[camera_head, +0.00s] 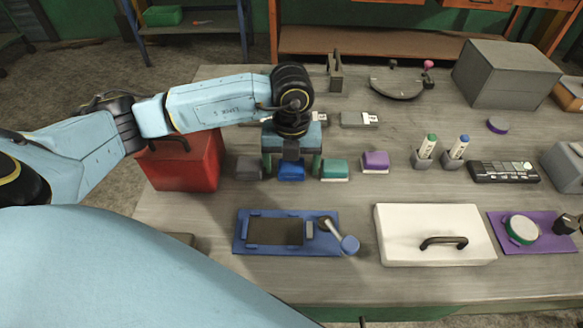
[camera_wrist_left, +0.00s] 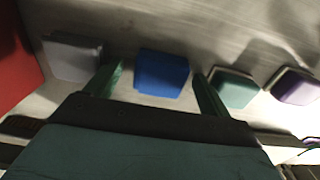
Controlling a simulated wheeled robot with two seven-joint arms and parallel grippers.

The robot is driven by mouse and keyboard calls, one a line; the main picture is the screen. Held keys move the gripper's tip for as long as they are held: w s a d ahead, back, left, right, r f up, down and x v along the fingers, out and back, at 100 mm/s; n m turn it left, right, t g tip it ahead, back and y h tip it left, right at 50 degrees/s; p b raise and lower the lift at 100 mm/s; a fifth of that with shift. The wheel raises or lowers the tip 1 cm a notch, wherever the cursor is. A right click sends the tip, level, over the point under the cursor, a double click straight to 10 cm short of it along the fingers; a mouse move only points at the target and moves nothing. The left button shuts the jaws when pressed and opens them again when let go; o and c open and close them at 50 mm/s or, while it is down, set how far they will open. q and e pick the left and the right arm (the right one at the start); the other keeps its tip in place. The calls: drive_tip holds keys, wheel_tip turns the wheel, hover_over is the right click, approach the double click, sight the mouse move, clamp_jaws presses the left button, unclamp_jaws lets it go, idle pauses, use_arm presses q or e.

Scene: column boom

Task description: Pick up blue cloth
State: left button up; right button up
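The blue cloth (camera_head: 291,171) is a small folded block on the table, in a row between a grey cloth and a teal cloth. In the left wrist view the blue cloth (camera_wrist_left: 162,73) lies ahead, between the lines of my two fingers. My left gripper (camera_head: 292,165) is above and around it with its green fingers spread apart. It also shows in the left wrist view (camera_wrist_left: 157,82), open, with nothing held. Whether the fingers are level with the cloth is hard to tell. My right gripper is not in view.
The grey cloth (camera_head: 249,167) and teal cloth (camera_head: 334,170) sit close on either side, with a purple cloth (camera_head: 375,162) farther right. A red box (camera_head: 183,163) stands left. A blue tray (camera_head: 242,245) and white case (camera_head: 420,225) lie nearer the front edge.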

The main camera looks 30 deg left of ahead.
sight(292, 164)
use_arm(q)
drive_tip(key=c, duration=1)
drive_tip(key=shift+r, duration=0.1)
wheel_tip(292, 164, up, 9)
drive_tip(key=shift+r+p, duration=0.1)
drive_tip(key=shift+p, duration=0.45)
drive_tip(key=shift+r, duration=0.35)
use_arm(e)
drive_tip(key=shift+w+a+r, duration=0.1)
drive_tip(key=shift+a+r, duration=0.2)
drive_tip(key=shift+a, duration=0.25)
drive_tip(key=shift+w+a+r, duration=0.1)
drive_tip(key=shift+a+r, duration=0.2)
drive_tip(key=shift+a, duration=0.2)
use_arm(q)
drive_tip(key=o, duration=0.3)
drive_tip(key=shift+c, duration=1)
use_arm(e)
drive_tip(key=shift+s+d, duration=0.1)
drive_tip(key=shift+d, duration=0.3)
